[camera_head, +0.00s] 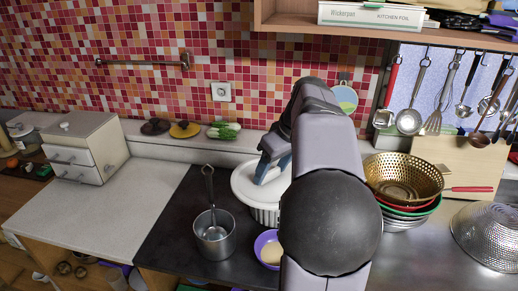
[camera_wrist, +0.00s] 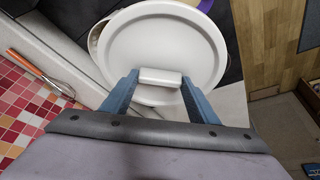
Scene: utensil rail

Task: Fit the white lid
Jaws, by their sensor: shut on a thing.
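The white lid (camera_head: 246,187) is round with a bar handle on top, and it also shows in the wrist view (camera_wrist: 160,40). My gripper (camera_wrist: 159,79) is shut on the lid's handle, with a blue finger at each end of the bar; in the head view my gripper (camera_head: 272,170) comes in from the right. The white ribbed container (camera_head: 264,215) is under the lid, partly hidden by my arm. In the wrist view some of a rim shows past the lid's left edge. I cannot tell whether the lid touches the container all round.
A steel pot (camera_head: 214,240) with a ladle-like handle stands to the left on the dark counter. A purple bowl (camera_head: 262,242) is close in front of the container. Stacked colanders (camera_head: 403,182) stand right of my arm.

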